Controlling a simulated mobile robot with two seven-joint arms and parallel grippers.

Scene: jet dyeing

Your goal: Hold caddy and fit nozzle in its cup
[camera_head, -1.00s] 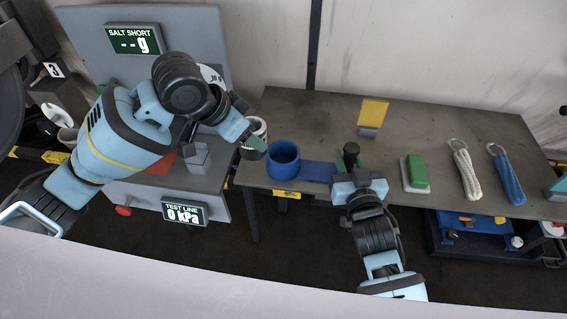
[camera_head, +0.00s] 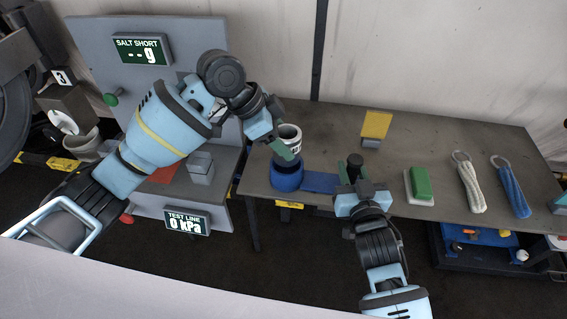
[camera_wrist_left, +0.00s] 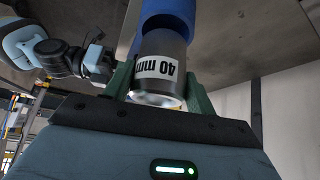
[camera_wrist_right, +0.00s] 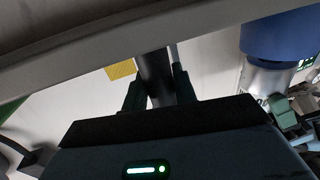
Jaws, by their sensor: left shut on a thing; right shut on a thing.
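The nozzle (camera_head: 289,136) is a grey metal cylinder marked 40 mm. My left gripper (camera_head: 284,149) is shut on its side and holds it upright over the blue cup (camera_head: 286,178). In the left wrist view the nozzle (camera_wrist_left: 160,66) meets the cup (camera_wrist_left: 170,14), roughly in line with it; I cannot tell whether its end is inside the rim. The cup belongs to the caddy, whose flat blue base (camera_head: 321,183) lies at the table's front edge. My right gripper (camera_head: 357,184) is shut on the caddy's black upright handle (camera_wrist_right: 154,76).
A green-and-white block (camera_head: 420,184), a white rope coil (camera_head: 469,185) and a blue rope coil (camera_head: 511,188) lie to the right on the table (camera_head: 430,140). A yellow sign (camera_head: 376,125) stands behind. A grey panel stand (camera_head: 120,60) stands at the left.

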